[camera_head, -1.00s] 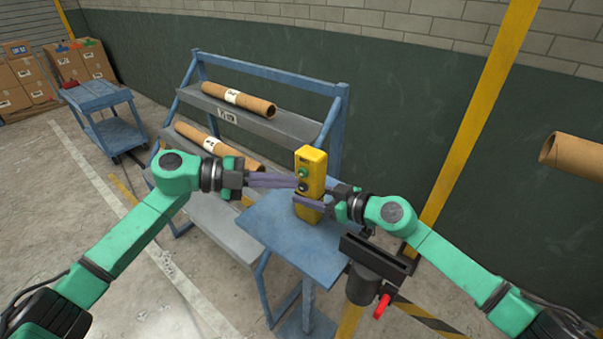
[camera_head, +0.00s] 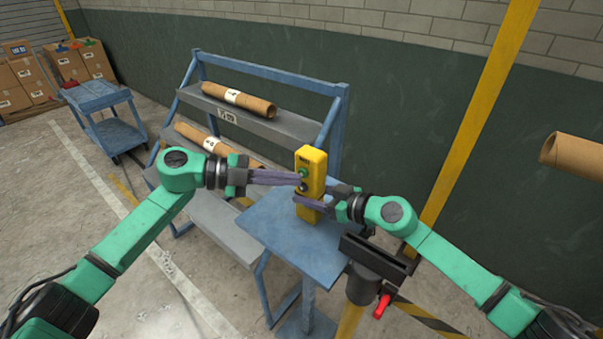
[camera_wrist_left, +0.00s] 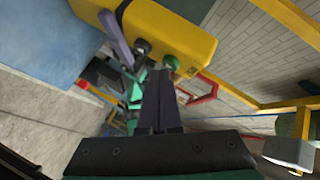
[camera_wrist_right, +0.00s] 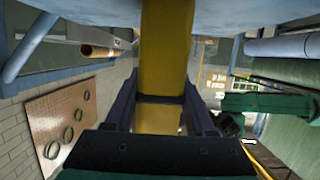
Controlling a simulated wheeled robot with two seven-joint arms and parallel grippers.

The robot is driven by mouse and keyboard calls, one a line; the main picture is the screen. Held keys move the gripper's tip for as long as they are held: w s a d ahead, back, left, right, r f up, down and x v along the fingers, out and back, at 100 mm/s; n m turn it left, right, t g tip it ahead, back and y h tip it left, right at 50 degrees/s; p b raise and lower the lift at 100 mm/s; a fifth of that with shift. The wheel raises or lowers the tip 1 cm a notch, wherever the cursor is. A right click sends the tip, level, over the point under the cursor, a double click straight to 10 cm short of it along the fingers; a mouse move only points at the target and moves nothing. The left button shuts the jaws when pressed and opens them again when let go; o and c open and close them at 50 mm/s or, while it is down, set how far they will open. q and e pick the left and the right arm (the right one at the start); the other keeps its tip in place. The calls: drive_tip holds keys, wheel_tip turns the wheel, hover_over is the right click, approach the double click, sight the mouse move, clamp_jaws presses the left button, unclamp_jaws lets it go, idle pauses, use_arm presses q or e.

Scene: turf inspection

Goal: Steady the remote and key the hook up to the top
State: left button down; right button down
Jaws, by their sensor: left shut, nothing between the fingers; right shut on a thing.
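The remote (camera_head: 312,167) is a yellow upright box with a green button and dark buttons on its face; it stands at the blue table top. My right gripper (camera_head: 309,203) is shut on its lower part from the right; the right wrist view shows the yellow body (camera_wrist_right: 164,50) between the fingers. My left gripper (camera_head: 298,178) is shut and empty, its tips at the button face. In the left wrist view the fingertips (camera_wrist_left: 162,73) are close to the green button (camera_wrist_left: 171,63); I cannot tell whether they touch. I cannot make out a hook.
The blue table (camera_head: 275,228) stands under the remote. Behind it is a blue rack (camera_head: 336,125) with cardboard tubes (camera_head: 240,99). A dark vise-like fixture with a red handle (camera_head: 382,306) is at the front right. A blue cart (camera_head: 90,95) and cartons stand far left.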

use_arm(q)
drive_tip(key=shift+w+d, duration=0.2)
drive_tip(key=shift+w, duration=0.1)
idle(2.7)
idle(3.7)
drive_tip(key=shift+s+a, duration=0.5)
drive_tip(key=shift+s, duration=0.2)
drive_tip(key=shift+s+a, duration=0.1)
drive_tip(key=shift+s+a, duration=0.7)
drive_tip(key=shift+s, duration=0.3)
drive_tip(key=shift+s+a, duration=0.7)
drive_tip(key=shift+s, duration=0.25)
